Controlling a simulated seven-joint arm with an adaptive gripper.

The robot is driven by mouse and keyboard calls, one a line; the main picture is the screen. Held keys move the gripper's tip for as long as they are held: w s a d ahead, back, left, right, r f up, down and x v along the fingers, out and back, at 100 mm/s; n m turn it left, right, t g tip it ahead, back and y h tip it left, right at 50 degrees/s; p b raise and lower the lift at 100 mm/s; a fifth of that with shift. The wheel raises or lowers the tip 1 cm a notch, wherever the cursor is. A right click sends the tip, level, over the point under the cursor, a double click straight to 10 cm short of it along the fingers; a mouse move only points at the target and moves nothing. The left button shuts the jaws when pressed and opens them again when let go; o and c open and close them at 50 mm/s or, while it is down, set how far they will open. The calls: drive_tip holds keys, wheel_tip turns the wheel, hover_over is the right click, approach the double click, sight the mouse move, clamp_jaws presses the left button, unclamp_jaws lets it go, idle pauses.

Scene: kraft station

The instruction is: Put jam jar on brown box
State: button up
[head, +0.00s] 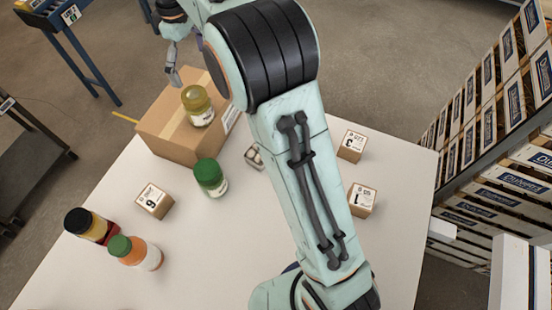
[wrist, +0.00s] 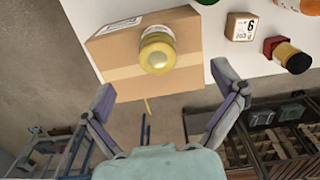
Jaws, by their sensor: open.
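The brown box (head: 160,126) is a closed cardboard carton at the table's far edge; the wrist view also shows it (wrist: 117,70). A glass jar with a yellow lid (head: 196,97), which looks like the jam jar, stands upright on the box's top. It also shows in the wrist view (wrist: 157,52), near the box's middle. My gripper (wrist: 163,84) is open and empty, its fingers wide apart and clear of the jar. In the head view my gripper (head: 174,75) is behind the box, partly hidden by my arm.
A green-lidded jar (head: 210,177) stands in front of the box. A small numbered carton (head: 154,201), a black-lidded jar (head: 85,224) and an orange bottle (head: 136,252) are at left. Two small cartons (head: 352,145) (head: 362,200) are right of my arm.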

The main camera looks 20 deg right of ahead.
drive_tip(key=s+d+r+m, duration=0.1)
drive_tip(key=s+d+m, duration=0.1)
drive_tip(key=s, duration=0.6)
drive_tip(key=s+d+r+m, duration=0.1)
drive_tip(key=s+d+m, duration=0.15)
drive_tip(key=s, duration=0.45)
drive_tip(key=s+d+f+m, duration=0.1)
drive_tip(key=s+f+m, duration=0.1)
drive_tip(key=s, duration=0.6)
drive_tip(key=s+f+m, duration=0.2)
drive_tip(key=s+f, duration=0.2)
drive_tip(key=s, duration=0.3)
drive_tip(key=shift+s+d+f+y, duration=0.3)
drive_tip(key=shift+s+d+y, duration=0.05)
drive_tip(key=shift+y, duration=0.05)
drive_tip(key=shift+o, duration=0.6)
